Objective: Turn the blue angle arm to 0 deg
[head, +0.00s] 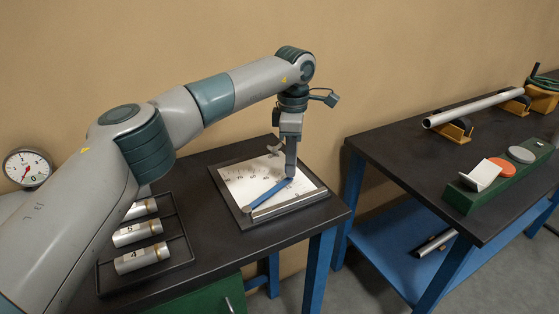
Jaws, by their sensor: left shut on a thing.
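The blue angle arm (268,194) lies across a white plate with a printed angle scale (245,178). It slants from a pivot at the plate's lower left up to the right, at an angle to the grey straight bar (290,200) along the plate's front edge. My left gripper (290,177) points down and is shut on the blue angle arm near its far right end. The fingers hide that end and part of the scale. My right gripper is not in view.
A wire rack (187,240) with numbered metal cylinders stands left of the plate. A round gauge (27,168) is at far left. A second table (400,153) at right holds a metal tube (475,107) on supports and a green block (490,190). A gap separates the tables.

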